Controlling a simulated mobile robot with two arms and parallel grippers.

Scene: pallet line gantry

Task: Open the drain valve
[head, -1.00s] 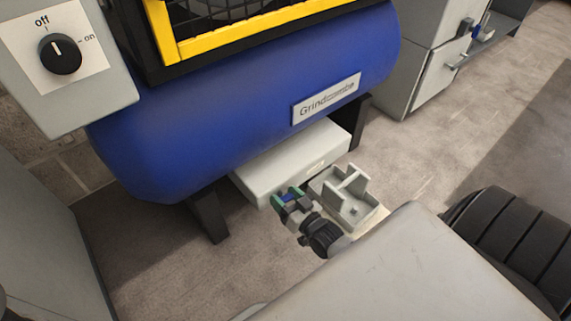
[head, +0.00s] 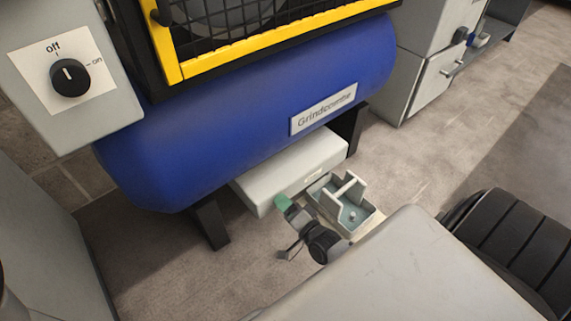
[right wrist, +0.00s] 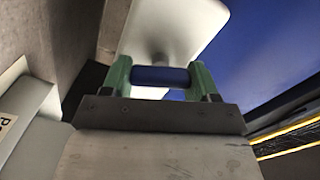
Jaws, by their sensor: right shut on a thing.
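The drain valve's blue handle (right wrist: 160,76) lies crosswise between the green fingertips of my right gripper (right wrist: 161,80) in the right wrist view, and the gripper is shut on it. A pale stem or spout meets the handle from above in that view. In the head view, my right gripper (head: 287,206) is low in front of the pale box under the blue tank (head: 235,110). There the handle is hidden by the gripper, so the valve's position is hard to tell. My left gripper is not in view.
A pale box (head: 262,187) sits under the tank, between dark legs (head: 209,225). A small open tray (head: 362,214) with a bluish-grey inside stands right of my gripper. A switch knob (head: 70,77) is at upper left. Open floor lies to the right.

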